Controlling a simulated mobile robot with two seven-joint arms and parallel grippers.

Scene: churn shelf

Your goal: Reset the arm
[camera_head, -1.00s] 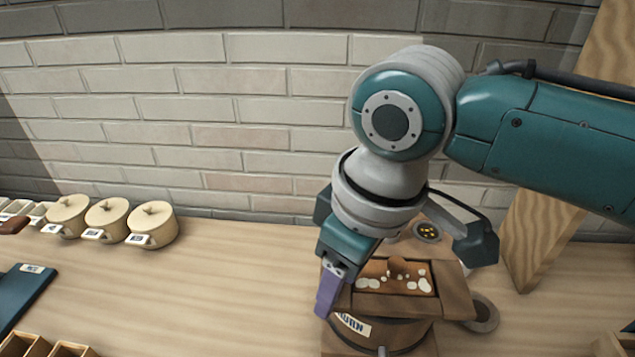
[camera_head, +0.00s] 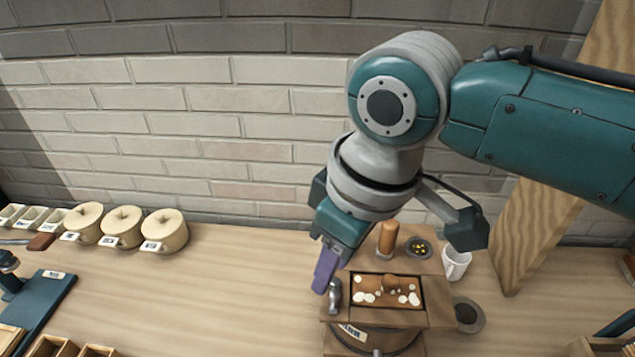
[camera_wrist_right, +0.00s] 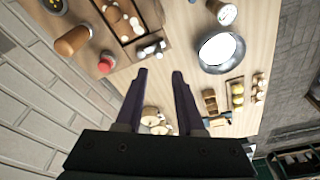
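My right gripper (camera_head: 328,270) hangs above the worktop, fingers pointing down, just left of and above a wooden churn (camera_head: 377,338) with a front label. In the right wrist view my right gripper (camera_wrist_right: 158,76) has its two purple fingers apart with nothing held between them; only distant worktop items show through the gap. The churn's top carries a recessed brown tray (camera_head: 388,291) with several pale discs and a brown knob. My left gripper is not in view.
Several cream canisters (camera_head: 165,232) line the wall at left. The worktop (camera_head: 250,270) between is clear.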

